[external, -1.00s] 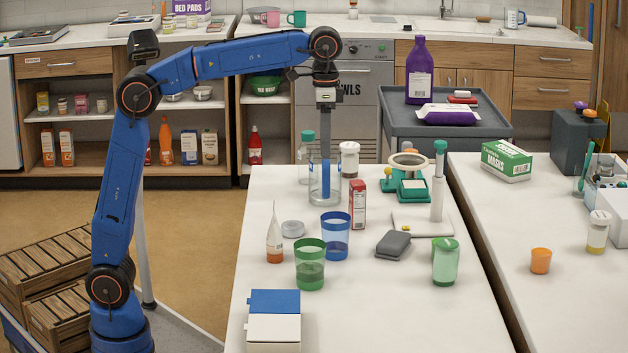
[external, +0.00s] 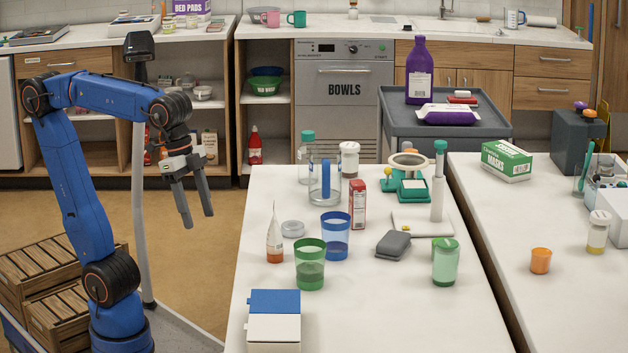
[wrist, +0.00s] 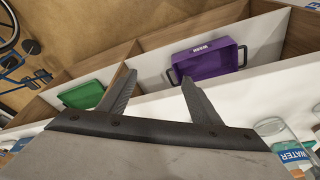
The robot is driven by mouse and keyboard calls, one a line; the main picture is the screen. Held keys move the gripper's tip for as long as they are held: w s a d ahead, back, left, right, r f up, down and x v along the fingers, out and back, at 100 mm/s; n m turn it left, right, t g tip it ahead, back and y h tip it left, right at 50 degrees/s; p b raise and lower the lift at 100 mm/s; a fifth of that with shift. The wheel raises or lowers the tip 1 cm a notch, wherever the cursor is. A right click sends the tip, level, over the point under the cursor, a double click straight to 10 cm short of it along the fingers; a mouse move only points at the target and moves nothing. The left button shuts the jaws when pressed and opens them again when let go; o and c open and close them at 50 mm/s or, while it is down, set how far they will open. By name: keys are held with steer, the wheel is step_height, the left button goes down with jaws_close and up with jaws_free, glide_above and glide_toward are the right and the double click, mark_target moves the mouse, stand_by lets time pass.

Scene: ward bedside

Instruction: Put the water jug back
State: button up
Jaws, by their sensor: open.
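The water jug (external: 314,191), a clear glass vessel with an upright blue handle, stands upright on the white table (external: 262,200), toward its far left part. My gripper (external: 197,218) is open and empty, off the table's left side, well apart from the jug. In the wrist view my two fingers (wrist: 158,78) are spread with nothing between them. A clear vessel with a blue WATER label (wrist: 293,152) is cut off at the lower right there; I cannot tell whether it is the jug.
A green-capped bottle (external: 307,136), a white-lidded jar (external: 349,150) and a red box (external: 358,210) stand close around the jug. Green (external: 310,275) and blue (external: 336,247) tumblers stand nearer. The wrist view shows a purple bin (wrist: 207,64) and a green bin (wrist: 82,95).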

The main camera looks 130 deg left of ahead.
steer(key=s+d+f+m, duration=0.1)
steer(key=s+d+f, duration=0.3)
steer(key=s+f, duration=0.2)
steer(key=s+d+f+m+t, duration=0.1)
steer(key=s+d+f+m, duration=0.1)
steer(key=s+d+f, duration=0.3)
step_height(320, 180, down, 3)
steer(key=shift+s+d+t+h, duration=0.15)
steer(key=shift+s+t+h, duration=0.15)
steer(key=shift+s+h, duration=0.1)
